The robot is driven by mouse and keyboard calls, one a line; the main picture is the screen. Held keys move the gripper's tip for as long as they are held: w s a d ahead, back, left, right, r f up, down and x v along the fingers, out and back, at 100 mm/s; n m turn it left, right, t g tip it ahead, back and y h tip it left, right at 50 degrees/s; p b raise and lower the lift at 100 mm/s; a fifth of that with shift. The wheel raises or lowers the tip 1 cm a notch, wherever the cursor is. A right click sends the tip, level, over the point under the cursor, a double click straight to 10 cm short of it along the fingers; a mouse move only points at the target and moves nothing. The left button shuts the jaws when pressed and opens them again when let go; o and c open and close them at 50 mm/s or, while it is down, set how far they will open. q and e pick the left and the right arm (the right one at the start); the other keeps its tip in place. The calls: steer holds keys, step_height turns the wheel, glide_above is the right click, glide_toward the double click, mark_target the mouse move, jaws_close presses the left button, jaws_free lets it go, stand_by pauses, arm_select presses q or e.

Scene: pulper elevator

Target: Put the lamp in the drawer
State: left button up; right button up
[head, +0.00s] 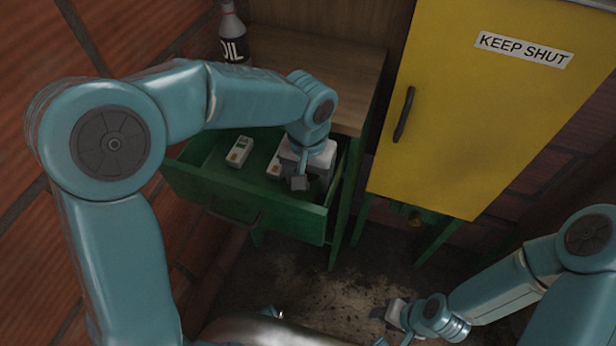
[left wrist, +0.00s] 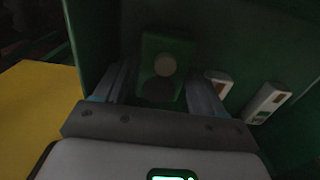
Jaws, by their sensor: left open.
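The green drawer (head: 235,200) is pulled out below a wooden top in the head view. My left gripper (head: 299,180) is over or inside its right part, pointing down. In the left wrist view, a small dark green block with a pale round disc, apparently the lamp (left wrist: 163,66), lies between the two spread fingers, in front of the green drawer surface. The fingers are apart, and I cannot see them touching it. In the head view my gripper hides this object. My right gripper (head: 392,312) is low at the lower right, away from the drawer; its jaws are unclear.
White boxes lie in the drawer, one (head: 240,151) clear and another (head: 274,165) partly behind my gripper. A dark oil bottle (head: 234,40) stands on the wooden top (head: 335,75). A yellow cabinet (head: 470,110) marked KEEP SHUT is to the right. Stained floor is open below.

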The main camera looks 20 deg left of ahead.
arm_select(q)
step_height(320, 180, up, 11)
steer(key=p, duration=0.2)
stand_by(0.4)
